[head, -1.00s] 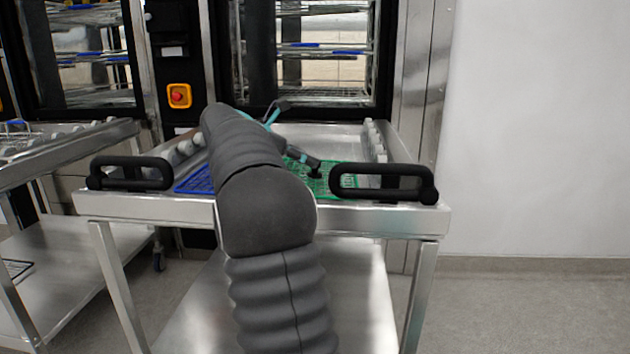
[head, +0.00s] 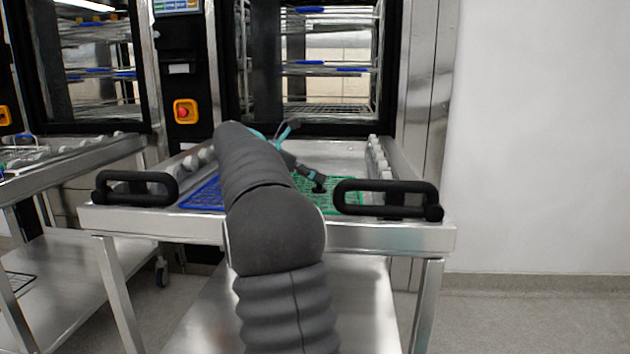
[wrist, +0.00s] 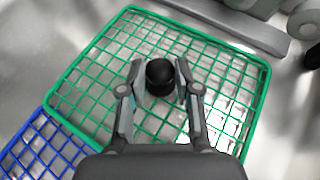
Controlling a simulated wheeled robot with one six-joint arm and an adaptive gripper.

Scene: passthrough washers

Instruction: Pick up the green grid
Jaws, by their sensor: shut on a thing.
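The green grid (wrist: 215,76) is a flat wire lattice with a black round knob (wrist: 160,74) standing up near its middle. In the head view the grid (head: 345,198) lies on the cart's top, partly hidden behind my arm and the right handle. My gripper (wrist: 159,80) is over the grid in the wrist view, its two fingers shut on the knob from both sides. In the head view my gripper (head: 318,184) shows small at the grid. I cannot tell whether the grid is lifted off the cart.
A blue grid (wrist: 42,150) lies beside the green one, at its lower left in the wrist view. The steel cart (head: 400,236) has black handles at its front and rollers (head: 378,160) along its sides. A washer with glass doors (head: 315,125) stands behind it. Another cart (head: 70,160) is at left.

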